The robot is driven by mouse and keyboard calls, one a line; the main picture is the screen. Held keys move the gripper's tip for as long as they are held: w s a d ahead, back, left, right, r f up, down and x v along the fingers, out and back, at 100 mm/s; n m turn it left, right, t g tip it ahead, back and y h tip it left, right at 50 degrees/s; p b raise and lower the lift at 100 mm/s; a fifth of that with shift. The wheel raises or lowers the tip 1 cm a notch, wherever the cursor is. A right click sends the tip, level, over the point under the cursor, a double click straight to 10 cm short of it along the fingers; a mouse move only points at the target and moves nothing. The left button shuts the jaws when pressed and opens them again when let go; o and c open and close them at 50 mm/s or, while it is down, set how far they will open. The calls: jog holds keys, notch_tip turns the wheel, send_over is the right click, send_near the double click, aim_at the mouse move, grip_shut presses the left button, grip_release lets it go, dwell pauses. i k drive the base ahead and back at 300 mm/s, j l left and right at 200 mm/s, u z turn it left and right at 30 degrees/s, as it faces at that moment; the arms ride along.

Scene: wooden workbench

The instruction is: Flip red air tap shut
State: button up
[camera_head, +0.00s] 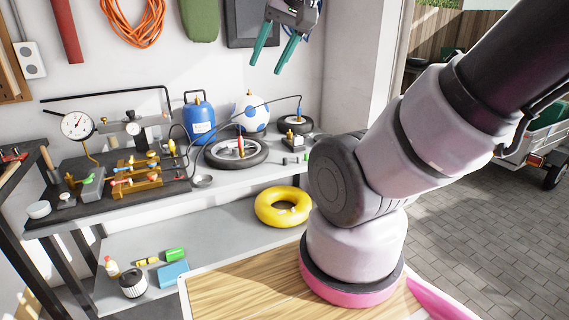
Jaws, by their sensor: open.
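A brass manifold (137,185) with several small coloured levers sits on the dark mat at the left of the bench. A small reddish lever (118,182) shows at its front left; it is too small to tell which way it is turned. Another slim red piece (240,143) stands at the hub of the black-tyred wheel (236,153). My gripper (265,68) hangs at the top middle, high above the bench and apart from all of these. Its two teal fingers are spread and empty.
A pressure gauge (77,125) and a blue tank (199,118) stand at the back. A white and blue ball (251,112) is beside the tank. Thin hoses arch over the wheel. A yellow ring (283,207) lies on the lower shelf. The air around my gripper is clear.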

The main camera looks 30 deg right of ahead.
aim_at(113, 183)
jog(key=i+j, duration=0.25)
jog(key=j, duration=0.2)
jog(key=i+j, duration=0.3)
jog(key=j, duration=0.15)
jog(key=i+j, duration=0.25)
jog(key=j, duration=0.15)
jog(key=i+j, duration=0.25)
jog(key=j, duration=0.2)
